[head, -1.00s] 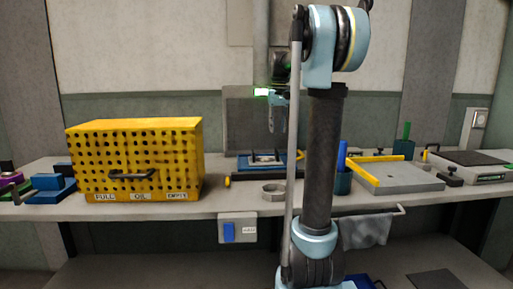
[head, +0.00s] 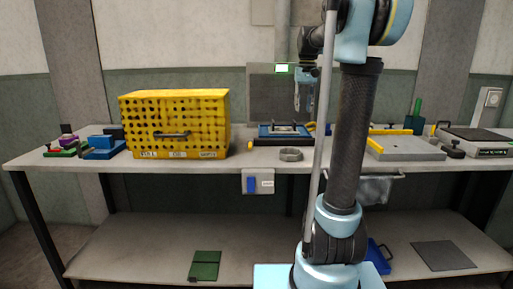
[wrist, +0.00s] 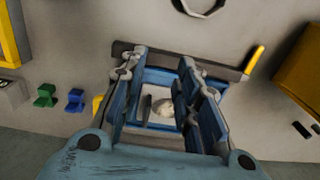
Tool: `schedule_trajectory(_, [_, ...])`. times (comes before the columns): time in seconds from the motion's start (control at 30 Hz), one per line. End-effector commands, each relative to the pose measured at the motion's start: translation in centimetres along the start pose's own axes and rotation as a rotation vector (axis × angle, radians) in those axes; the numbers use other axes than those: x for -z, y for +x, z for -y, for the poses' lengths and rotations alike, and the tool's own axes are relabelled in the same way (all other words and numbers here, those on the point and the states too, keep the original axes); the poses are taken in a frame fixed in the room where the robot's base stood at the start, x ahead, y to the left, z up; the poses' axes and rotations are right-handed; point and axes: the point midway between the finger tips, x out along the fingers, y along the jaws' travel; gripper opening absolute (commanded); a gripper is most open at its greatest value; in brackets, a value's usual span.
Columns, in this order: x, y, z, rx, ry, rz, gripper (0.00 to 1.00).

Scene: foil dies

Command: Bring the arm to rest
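My gripper (head: 304,102) hangs pointing down in front of the back wall in the head view, above the far part of the bench. In the wrist view its two blue-grey fingers (wrist: 160,72) are spread apart, with no object held between them. Below them, seen through the gap, is a blue-framed fixture (head: 285,130) with a pale, roundish part inside; the fingers hide some of it. My arm rises bent at the right of the head view.
A yellow perforated box (head: 175,125) stands on the bench (head: 255,160) to the left. A grey ring (head: 290,154) lies near the front edge. A grey plate (head: 405,149) lies at right. Blue blocks (head: 101,148) sit far left. The lower shelf holds a green item (head: 204,265).

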Motion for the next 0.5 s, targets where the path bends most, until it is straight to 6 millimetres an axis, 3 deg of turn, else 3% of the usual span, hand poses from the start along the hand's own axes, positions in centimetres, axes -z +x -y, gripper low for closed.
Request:
schedule_trajectory(0.37, [-4.6, 1.7, 0.8, -0.003, -0.012, -0.024, 0.3])
schedule_trajectory(0.5, [-7.2, 2.9, 0.8, -0.004, -0.013, -0.036, 0.3])
